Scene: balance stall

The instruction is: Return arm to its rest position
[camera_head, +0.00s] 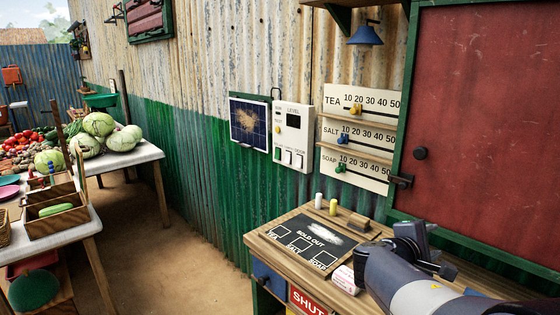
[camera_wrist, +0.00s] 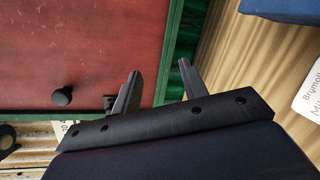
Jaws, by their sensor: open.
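My gripper (camera_head: 428,248) is at the lower right of the head view, above the right part of the wooden counter (camera_head: 262,238). In the wrist view my gripper (camera_wrist: 158,80) has its two dark fingers spread apart, with nothing between them. The red shutter with a green frame (camera_head: 480,110) stands behind it; this red panel (camera_wrist: 90,35) also fills the upper left of the wrist view. A white and red packet (camera_head: 345,279) lies on the counter just left of my arm. My arm hides the counter's right part.
Price sliders (camera_head: 362,135) and a level box (camera_head: 293,135) hang on the wall. A vegetable table (camera_head: 135,157) stands left, across open floor (camera_head: 165,255).

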